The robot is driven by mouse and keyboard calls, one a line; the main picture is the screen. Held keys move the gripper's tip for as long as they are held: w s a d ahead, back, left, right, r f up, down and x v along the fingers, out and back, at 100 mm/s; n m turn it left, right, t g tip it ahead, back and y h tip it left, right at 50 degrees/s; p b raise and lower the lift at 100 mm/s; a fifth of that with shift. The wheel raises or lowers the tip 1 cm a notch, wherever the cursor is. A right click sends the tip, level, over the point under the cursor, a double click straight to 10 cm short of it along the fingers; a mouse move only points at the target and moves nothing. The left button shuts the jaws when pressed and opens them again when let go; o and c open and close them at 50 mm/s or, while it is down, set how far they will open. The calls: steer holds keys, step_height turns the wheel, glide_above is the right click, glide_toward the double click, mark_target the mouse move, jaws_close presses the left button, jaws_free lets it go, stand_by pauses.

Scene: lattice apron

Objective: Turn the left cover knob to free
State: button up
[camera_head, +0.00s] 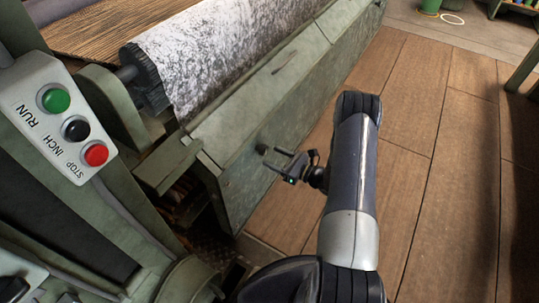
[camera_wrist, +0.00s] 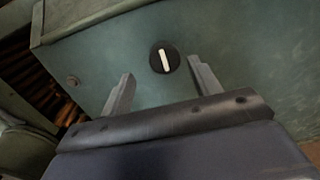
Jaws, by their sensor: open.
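The left cover knob (camera_wrist: 164,58) is a round black knob with a white bar on its face. In the wrist view the bar stands nearly upright, tilted slightly. In the head view the knob (camera_head: 262,149) is a small dark spot on the green cover's front face (camera_head: 246,177). My gripper (camera_head: 285,160) is open and faces the cover. In the wrist view its fingers (camera_wrist: 158,84) stand apart, one to each side below the knob, and the knob lies beyond the tips. Nothing is between the fingers. I see no contact with the knob.
A control box (camera_head: 65,120) with green RUN, black INCH and red STOP buttons is at the left. A white-speckled roller (camera_head: 215,50) lies behind the cover. A bolt (camera_wrist: 73,79) sits on the cover left of the knob. The wooden floor (camera_head: 420,130) at right is clear.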

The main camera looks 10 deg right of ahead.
mark_target(266, 152)
steer(key=shift+w+d+x, duration=0.1)
steer(key=shift+w+x, duration=0.05)
steer(key=shift+x, duration=0.65)
steer(key=shift+w+d+x, duration=0.1)
steer(key=shift+d+x, duration=0.05)
steer(key=shift+x, duration=0.7)
steer(key=shift+c, duration=0.3)
steer(key=c, duration=0.9)
